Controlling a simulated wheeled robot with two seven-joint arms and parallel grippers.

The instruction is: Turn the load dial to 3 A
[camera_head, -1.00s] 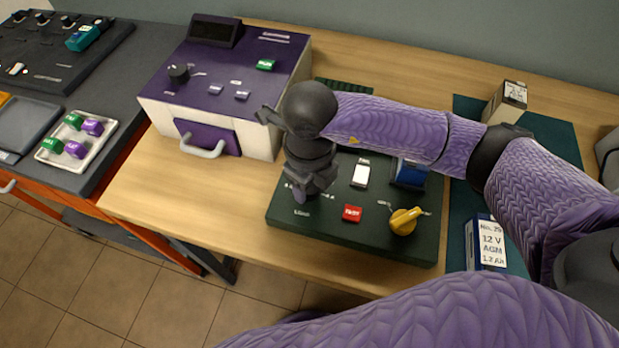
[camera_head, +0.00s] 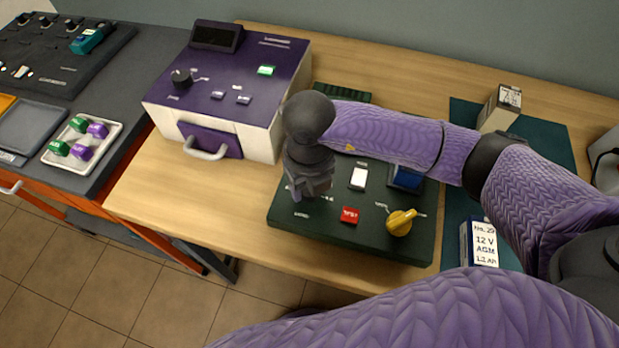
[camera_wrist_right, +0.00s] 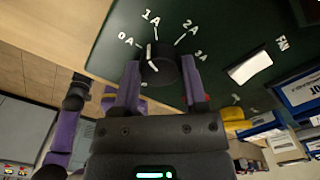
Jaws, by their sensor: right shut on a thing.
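The load dial (camera_wrist_right: 158,66) is a dark round knob with a white pointer mark on the dark green load panel (camera_head: 380,243). Labels 0 A, 1 A, 2 A and 3 A curve around it in the right wrist view. The white mark is on the 0 A to 1 A side; its exact setting is hard to read. My right gripper (camera_head: 302,194) points down at the panel's left part, with its fingers (camera_wrist_right: 155,85) on either side of the dial, shut on it. In the head view the gripper hides the dial.
On the panel are a red button (camera_head: 349,215), a yellow rotary switch (camera_head: 400,222), a white rocker (camera_head: 358,178) and a blue part (camera_head: 406,177). A purple and white device (camera_head: 259,135) stands left of it. A battery (camera_head: 483,245) stands on the right.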

